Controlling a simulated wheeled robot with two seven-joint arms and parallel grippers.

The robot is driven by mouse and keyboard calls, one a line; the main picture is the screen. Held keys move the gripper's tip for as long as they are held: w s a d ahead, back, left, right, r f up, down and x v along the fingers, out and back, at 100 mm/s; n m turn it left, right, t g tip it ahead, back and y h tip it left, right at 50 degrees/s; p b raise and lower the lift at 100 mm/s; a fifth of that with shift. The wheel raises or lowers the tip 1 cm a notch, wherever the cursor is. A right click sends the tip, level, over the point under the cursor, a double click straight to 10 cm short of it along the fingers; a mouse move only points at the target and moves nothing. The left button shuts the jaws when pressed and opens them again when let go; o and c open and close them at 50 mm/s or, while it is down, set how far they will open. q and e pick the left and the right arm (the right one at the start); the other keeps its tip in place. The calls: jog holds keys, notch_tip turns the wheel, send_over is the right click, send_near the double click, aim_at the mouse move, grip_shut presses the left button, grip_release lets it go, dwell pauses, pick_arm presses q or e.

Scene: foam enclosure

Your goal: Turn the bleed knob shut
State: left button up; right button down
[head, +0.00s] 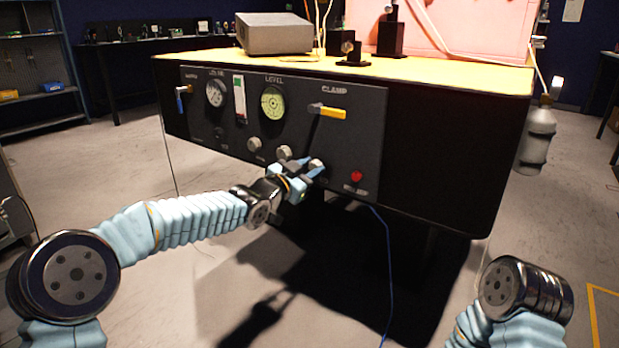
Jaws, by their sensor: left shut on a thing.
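The black control panel (352,140) on the front of the bench carries a row of small pale round knobs. The left knob (254,143) and the middle knob (284,152) stand clear of the fingers. My left gripper (306,168) is at the right knob (316,164) and is shut on it, its fingers covering part of it. The small labels by the knobs are too small or hidden to read, so I cannot confirm which is the bleed knob. My right gripper is out of view; only part of that arm shows at lower right.
Above the knobs are a round gauge (215,93), a green level dial (272,102) and a yellow clamp lever (327,111). A blue-handled lever (180,98) sits at far left, a red button (356,176) right of the gripper. A blue cable (388,265) hangs below.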

pick_arm(q)
jog(key=m+b, duration=0.2)
jog(key=m, duration=0.3)
jog(key=m+b, duration=0.3)
jog(key=m, duration=0.2)
jog(key=shift+d+f, duration=0.1)
jog(key=shift+f, duration=0.1)
jog(key=shift+m, duration=0.3)
jog(key=o, duration=1)
jog(key=shift+s, duration=0.1)
jog(key=shift+o, duration=0.2)
jog(key=v, duration=1.3)
jog(key=shift+s+a, duration=0.25)
jog(key=shift+s, duration=0.1)
